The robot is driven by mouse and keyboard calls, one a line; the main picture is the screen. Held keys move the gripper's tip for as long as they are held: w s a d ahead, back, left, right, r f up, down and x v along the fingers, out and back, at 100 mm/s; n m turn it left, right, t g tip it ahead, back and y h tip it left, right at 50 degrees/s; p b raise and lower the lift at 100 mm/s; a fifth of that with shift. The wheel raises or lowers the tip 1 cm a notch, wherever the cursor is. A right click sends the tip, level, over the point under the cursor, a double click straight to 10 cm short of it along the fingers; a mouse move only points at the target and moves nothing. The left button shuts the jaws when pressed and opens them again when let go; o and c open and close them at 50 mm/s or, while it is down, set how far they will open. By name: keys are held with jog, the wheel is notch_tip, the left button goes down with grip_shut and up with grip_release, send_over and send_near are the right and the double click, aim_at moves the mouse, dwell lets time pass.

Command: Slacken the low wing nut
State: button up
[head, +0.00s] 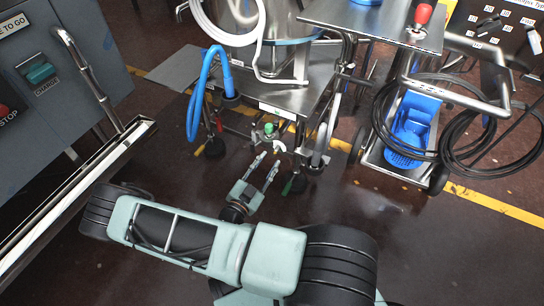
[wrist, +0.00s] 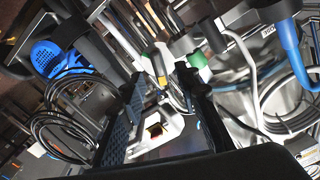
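My gripper (head: 267,163) is open in the head view, its two fingers apart and pointing up towards the lower fittings of the steel machine. In the wrist view the dark fingers of my gripper (wrist: 160,80) stand apart on either side. I cannot make out the low wing nut for certain. A small white fitting (head: 279,146) sits just beyond the fingertips, below a green-topped fitting (head: 268,128). A green part (wrist: 197,60) shows beyond the right finger in the wrist view. I see nothing clearly held.
The steel machine frame (head: 285,98) stands behind the fittings, with a blue hose (head: 192,115) on its left. A green-ended lever (head: 290,185) hangs right of my gripper. A blue motor cover (head: 410,130) and black cables are farther right.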

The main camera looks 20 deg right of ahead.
jog(key=v, duration=0.3)
jog(key=shift+s+a, duration=0.2)
jog(key=shift+s, duration=0.05)
